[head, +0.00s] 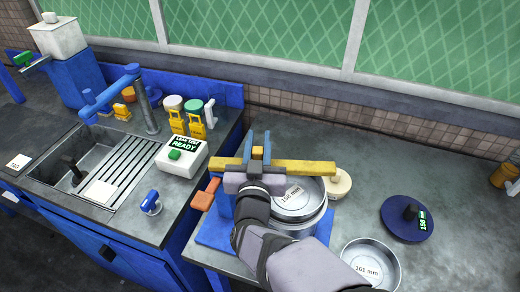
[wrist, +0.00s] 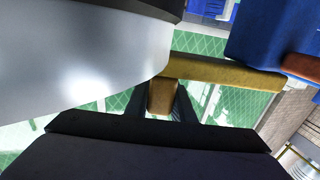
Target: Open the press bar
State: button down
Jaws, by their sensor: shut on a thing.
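The yellow press bar (head: 305,167) lies across the blue press stand (head: 212,232), level and above a round metal pail shell (head: 300,205) labelled 158 mm. My gripper (head: 257,178) is at the middle of the bar, and my arm hides part of the stand and shell. In the wrist view, the dark fingers (wrist: 162,100) are shut on a yellow stub of the press bar (wrist: 218,71). The large metal shell (wrist: 75,65) fills the upper left there. An orange handle (head: 206,194) sticks out at the stand's left.
A metal ring (head: 371,265) labelled 161 mm and a blue disc (head: 398,222) with a black knob lie to the right. A cream knob piece (head: 338,184) is close beside the shell. A white READY box (head: 181,157) and sink (head: 75,170) are left.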

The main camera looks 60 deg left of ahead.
aim_at(257, 157)
jog(key=c, duration=1.5)
grip_release()
jog(key=shift+b+v, duration=1.35)
jog(key=shift+v, duration=2.3)
